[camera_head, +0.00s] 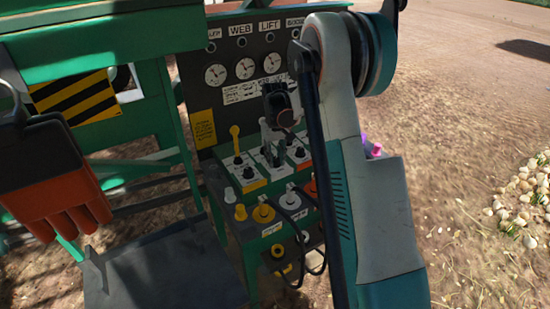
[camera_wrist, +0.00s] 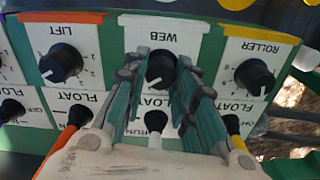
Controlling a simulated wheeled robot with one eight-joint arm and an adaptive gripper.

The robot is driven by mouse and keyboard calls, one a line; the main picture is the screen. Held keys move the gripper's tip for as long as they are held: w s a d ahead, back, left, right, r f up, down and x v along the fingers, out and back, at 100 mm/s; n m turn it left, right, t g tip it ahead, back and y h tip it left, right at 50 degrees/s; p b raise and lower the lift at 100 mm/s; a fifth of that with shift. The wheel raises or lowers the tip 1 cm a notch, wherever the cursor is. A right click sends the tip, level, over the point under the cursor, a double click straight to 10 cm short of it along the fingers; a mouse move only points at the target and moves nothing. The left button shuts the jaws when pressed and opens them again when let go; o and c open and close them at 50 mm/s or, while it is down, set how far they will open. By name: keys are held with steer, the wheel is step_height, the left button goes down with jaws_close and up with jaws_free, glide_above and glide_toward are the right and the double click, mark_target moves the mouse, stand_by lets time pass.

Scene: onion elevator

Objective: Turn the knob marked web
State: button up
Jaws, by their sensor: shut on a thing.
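The web knob (camera_wrist: 160,68) is a round black knob on a white plate marked WEB, in the upper middle of the wrist view, where the lettering shows upside down. My gripper (camera_wrist: 160,77) has one finger on each side of this knob and is shut on it. The knob's sides are partly hidden by the fingertips. In the head view my gripper (camera_head: 271,145) reaches down to the middle of the control console and hides most of the knob there.
The lift knob (camera_wrist: 61,66) and roller knob (camera_wrist: 254,76) flank the web knob closely. Float and run switches stand just below, near my fingers. In the head view, gauges (camera_head: 245,68) are on the panel behind, and an orange glove (camera_head: 55,175) hangs at left.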

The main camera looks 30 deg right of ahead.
mark_target(275, 158)
steer(key=shift+m, duration=0.6)
steer(key=o, duration=1.1)
steer(key=shift+c, duration=0.2)
steer(key=shift+r, duration=0.15)
step_height(275, 158, up, 12)
